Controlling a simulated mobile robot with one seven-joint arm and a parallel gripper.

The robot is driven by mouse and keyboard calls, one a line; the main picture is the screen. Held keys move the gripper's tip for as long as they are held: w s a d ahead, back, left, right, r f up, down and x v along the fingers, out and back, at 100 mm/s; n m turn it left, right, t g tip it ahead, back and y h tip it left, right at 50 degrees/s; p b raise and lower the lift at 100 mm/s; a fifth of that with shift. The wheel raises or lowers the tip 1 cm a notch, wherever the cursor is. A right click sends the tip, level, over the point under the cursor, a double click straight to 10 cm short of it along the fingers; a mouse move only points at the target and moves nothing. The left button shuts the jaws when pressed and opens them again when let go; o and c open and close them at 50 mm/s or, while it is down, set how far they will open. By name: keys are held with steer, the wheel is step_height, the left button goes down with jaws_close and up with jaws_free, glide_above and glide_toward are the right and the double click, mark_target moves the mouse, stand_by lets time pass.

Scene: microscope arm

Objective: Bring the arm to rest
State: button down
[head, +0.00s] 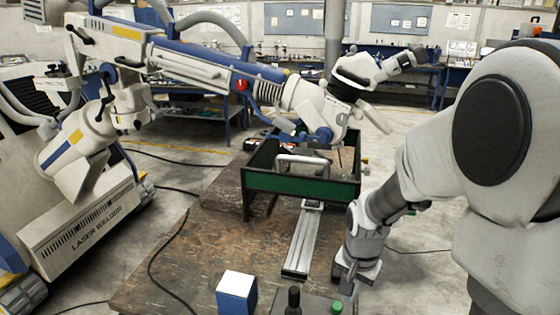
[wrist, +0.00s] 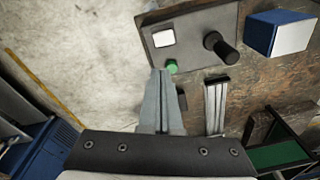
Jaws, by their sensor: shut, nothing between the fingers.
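The white and blue jointed arm (head: 205,62) spans the upper left of the head view. Its dark-ringed head (head: 352,72) hangs out over the green-sided frame (head: 310,184). A grey control panel (wrist: 205,22) shows in the wrist view, with a white square, a black joystick (wrist: 220,47) and a green button (wrist: 172,66). In the head view the joystick (head: 293,300) and green button (head: 337,307) are at the bottom edge. My gripper (wrist: 159,72) is shut and empty, its tips close beside the green button. I cannot tell whether they touch it.
A blue box with a white top (head: 237,290) stands on the worn brown table (head: 155,262) left of the panel. A metal rail (head: 303,240) runs from the green frame toward the panel. A laser welder unit (head: 85,235) stands at left. A black cable (head: 160,250) crosses the table.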

steer(key=s+r+n+t, duration=0.2)
steer(key=s+r+n, duration=0.1)
steer(key=s+r, duration=0.4)
steer(key=s+a+r+n+t, duration=0.1)
steer(key=s+r+n+t, duration=0.1)
steer(key=s+r+n, duration=0.2)
steer(key=v, duration=0.8)
steer(key=shift+a+r, duration=0.2)
steer(key=shift+r, duration=0.1)
steer(key=shift+w, duration=0.1)
stand_by(0.5)
